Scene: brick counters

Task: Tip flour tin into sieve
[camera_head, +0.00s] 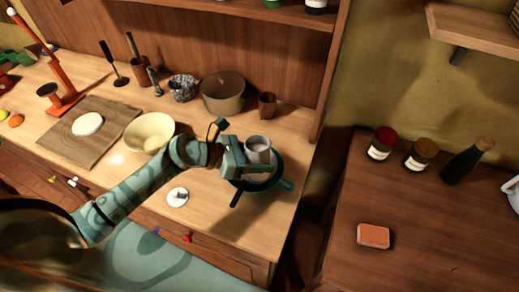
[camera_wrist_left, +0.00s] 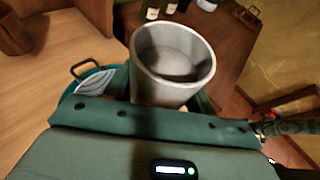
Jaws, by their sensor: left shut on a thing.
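The flour tin (camera_head: 258,144) is a grey metal cylinder with an open top, and it looks about upright. My left gripper (camera_head: 243,160) is shut on it, holding it over the sieve. In the left wrist view the tin (camera_wrist_left: 146,82) stands between the fingers, its mouth showing a grey, shadowed inside; I cannot make out the flour level. The teal sieve (camera_head: 275,184) lies below the tin on the wooden counter, partly hidden by gripper and tin. Its rim and pale inside show at left in the wrist view (camera_wrist_left: 95,84). My right gripper is not in view.
A white knobbed lid (camera_head: 177,197) lies left of the sieve. A cream bowl (camera_head: 149,131) and a board with dough (camera_head: 88,124) stand farther left. A large brown pot (camera_head: 223,94) and a wooden cup (camera_head: 267,104) are behind. A gap separates the right counter (camera_head: 430,240).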

